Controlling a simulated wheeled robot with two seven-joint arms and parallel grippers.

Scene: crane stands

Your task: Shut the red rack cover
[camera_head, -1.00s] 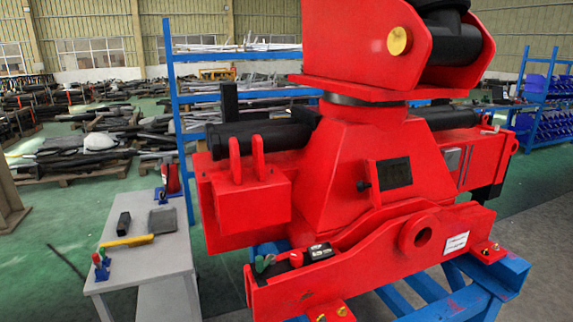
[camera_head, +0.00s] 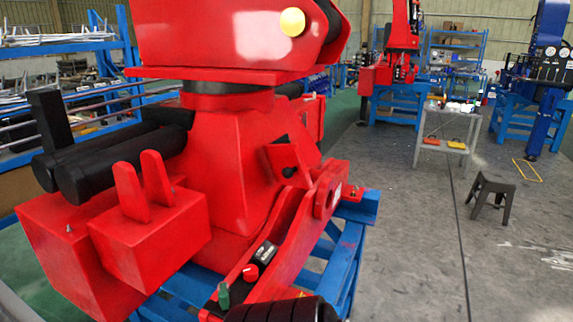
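The red crane fills the left and middle of the head view. On its body, a red cover plate (camera_head: 283,160) with a black knob on its face stands out at an angle, seen obliquely. It looks open, but the opening behind it is mostly hidden from this side. The red arm beam of the crane runs in front of and below the cover. Neither of my grippers can be made out in the head view.
A blue stand (camera_head: 347,240) carries the crane. A black ribbed shape shows at the bottom edge. Open grey floor lies right, with a stool (camera_head: 492,196) and grey table (camera_head: 447,143).

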